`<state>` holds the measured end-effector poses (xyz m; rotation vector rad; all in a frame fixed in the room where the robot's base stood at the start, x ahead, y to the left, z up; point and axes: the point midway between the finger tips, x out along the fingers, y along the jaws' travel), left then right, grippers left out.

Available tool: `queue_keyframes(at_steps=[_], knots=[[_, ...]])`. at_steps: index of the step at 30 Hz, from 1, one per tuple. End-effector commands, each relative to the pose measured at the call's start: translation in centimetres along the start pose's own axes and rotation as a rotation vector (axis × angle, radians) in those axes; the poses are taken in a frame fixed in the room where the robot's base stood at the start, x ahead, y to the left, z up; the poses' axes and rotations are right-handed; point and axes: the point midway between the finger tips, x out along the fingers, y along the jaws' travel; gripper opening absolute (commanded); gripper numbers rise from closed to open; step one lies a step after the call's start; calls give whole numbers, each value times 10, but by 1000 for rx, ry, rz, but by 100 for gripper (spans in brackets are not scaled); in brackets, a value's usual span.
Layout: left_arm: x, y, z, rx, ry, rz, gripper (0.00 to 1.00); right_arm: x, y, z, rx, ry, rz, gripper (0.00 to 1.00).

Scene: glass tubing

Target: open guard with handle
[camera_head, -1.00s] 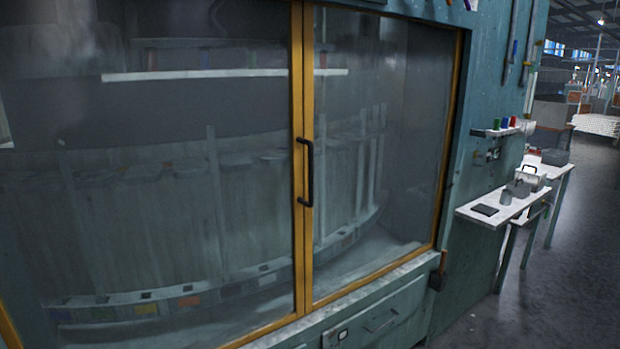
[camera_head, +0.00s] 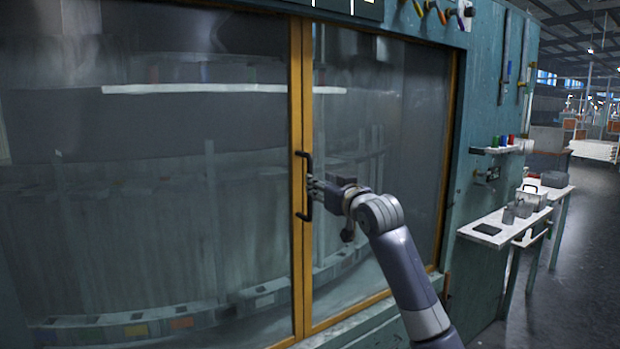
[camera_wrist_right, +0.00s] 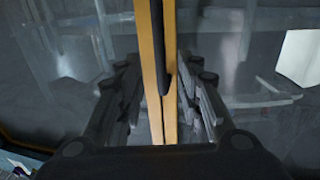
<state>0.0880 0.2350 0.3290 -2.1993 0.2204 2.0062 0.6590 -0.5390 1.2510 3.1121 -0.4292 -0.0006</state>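The guard (camera_head: 400,130) is a pair of glass panels in yellow frames, closed and meeting at a middle post. A black vertical bar handle (camera_head: 308,209) is fixed on this post. My right gripper (camera_head: 316,188) reaches in from the right at the handle's mid-height. In the right wrist view, its two fingers (camera_wrist_right: 158,78) are spread apart, one on each side of the yellow frame. The black handle (camera_wrist_right: 161,45) runs down between them. I cannot tell whether a finger touches the handle. My left gripper is not in view.
A teal machine wall (camera_head: 470,130) stands right of the guard. A small white table (camera_head: 510,222) with containers stands farther right. Dark floor (camera_head: 555,300) is clear beyond it. A ledge runs under the guard.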

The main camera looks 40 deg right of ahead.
Motion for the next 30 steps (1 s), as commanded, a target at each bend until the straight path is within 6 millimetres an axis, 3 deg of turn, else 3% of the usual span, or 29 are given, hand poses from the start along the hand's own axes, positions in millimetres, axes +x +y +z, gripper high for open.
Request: queue_keyframes(at_steps=[6,12,27,30], knots=[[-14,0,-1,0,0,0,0,39,0,-3,2,-1,1,33],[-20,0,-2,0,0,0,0,62,0,-2,1,0,0,33],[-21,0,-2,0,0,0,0,74,0,0,-1,0,0,33],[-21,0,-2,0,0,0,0,74,0,0,-1,0,0,10]])
